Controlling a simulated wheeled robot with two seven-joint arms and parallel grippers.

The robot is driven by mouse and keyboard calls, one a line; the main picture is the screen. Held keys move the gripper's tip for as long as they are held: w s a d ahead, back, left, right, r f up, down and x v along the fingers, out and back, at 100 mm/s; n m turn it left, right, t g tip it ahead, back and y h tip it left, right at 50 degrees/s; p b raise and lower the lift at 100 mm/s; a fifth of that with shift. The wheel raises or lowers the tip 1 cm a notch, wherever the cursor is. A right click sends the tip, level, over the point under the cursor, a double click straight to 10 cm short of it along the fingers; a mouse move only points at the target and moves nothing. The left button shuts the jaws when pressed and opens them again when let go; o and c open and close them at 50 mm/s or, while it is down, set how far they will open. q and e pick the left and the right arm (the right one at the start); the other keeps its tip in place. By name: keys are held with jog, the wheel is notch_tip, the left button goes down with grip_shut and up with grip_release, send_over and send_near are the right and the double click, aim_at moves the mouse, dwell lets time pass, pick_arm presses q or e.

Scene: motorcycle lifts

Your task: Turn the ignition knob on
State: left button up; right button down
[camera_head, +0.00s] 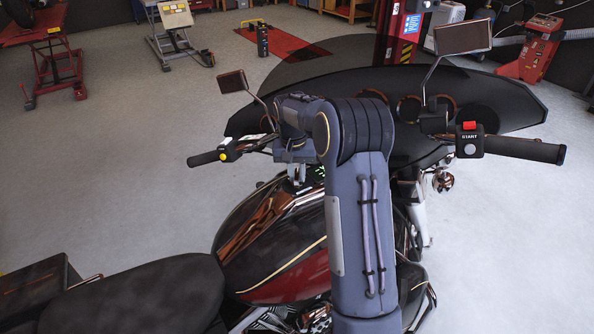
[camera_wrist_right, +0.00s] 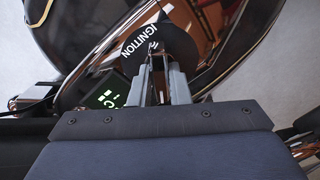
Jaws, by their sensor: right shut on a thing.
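A motorcycle (camera_head: 300,245) stands below me. In the right wrist view, the round black ignition plate (camera_wrist_right: 178,42) with white IGNITION lettering lies at the top of the picture. My right gripper (camera_wrist_right: 158,75) points down at it, and its fingers are closed together on the ignition knob, which is mostly hidden between them. In the head view, my right gripper (camera_head: 297,174) is at the front of the tank, partly covered by my right arm. My left gripper is not in view.
The handlebar has a left grip (camera_head: 203,158), a right grip (camera_head: 525,149) and a switch box with a red START switch (camera_head: 470,142). The windshield fairing (camera_head: 490,95) is ahead. Mirrors (camera_head: 462,38) rise at both sides. Lifts stand farther back on clear floor.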

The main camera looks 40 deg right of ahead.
jog(key=shift+w+r+m+p, duration=0.1)
jog(key=shift+m+p, duration=0.45)
jog(key=shift+m, duration=1.75)
jog(key=shift+d, duration=0.1)
jog(key=c, duration=1.4)
grip_release()
jog(key=shift+o, duration=0.2)
jog(key=r, duration=0.7)
jog(key=shift+w+a+r, duration=0.2)
jog(key=shift+a+r, duration=0.15)
jog(key=shift+a, duration=0.05)
